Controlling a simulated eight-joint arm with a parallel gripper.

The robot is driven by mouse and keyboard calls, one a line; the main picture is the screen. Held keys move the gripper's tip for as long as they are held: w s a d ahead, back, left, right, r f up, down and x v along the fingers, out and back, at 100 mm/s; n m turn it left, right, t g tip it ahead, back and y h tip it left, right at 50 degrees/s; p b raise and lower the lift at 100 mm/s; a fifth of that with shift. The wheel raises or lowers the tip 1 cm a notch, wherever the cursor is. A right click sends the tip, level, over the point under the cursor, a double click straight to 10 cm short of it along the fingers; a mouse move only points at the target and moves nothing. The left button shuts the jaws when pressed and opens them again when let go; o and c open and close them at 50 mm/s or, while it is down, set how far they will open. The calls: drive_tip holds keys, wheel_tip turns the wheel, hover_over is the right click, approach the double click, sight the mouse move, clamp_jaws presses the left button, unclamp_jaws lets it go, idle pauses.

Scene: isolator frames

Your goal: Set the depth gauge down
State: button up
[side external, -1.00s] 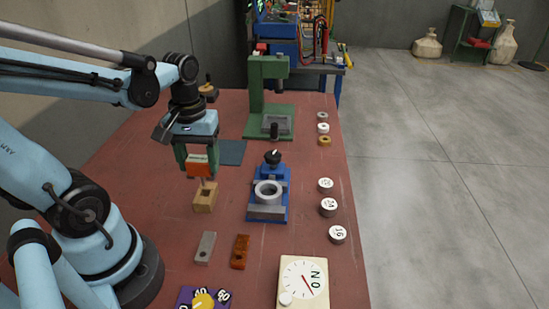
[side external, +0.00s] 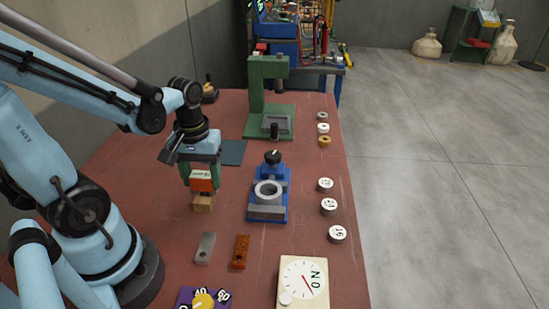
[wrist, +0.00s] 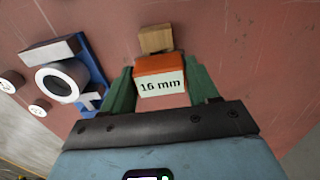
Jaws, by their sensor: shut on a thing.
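The depth gauge (side external: 202,181) is an orange block with a white label. The label reads "16 mm" in the wrist view (wrist: 160,83). My gripper (side external: 200,176) is shut on it, with a green finger on each side. The gauge is right above a tan wooden block (side external: 204,203) on the table, which also shows just beyond the gauge in the wrist view (wrist: 156,39). The lower end of the gauge is hidden, and I cannot tell whether it sits in the block.
A blue vise (side external: 269,205) holding a grey ring (side external: 268,192) stands to the right. A grey bar (side external: 205,248) and a rust-brown bar (side external: 240,252) lie in front. A green press (side external: 268,100) stands behind. The red table (side external: 300,235) is clear between these.

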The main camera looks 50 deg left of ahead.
sight(201, 175)
drive_tip(key=shift+f, duration=0.25)
drive_tip(key=o, duration=1.3)
drive_tip(key=shift+c, duration=0.2)
wheel_tip(201, 175, up, 13)
drive_tip(key=w+d+f+m+t, duration=0.3)
drive_tip(key=w+d+m+t, duration=0.3)
drive_tip(key=d+m+t, duration=0.1)
drive_tip(key=shift+w+d+f+m, duration=0.2)
drive_tip(key=shift+d+f+m, duration=0.25)
drive_tip(key=shift+m, duration=0.55)
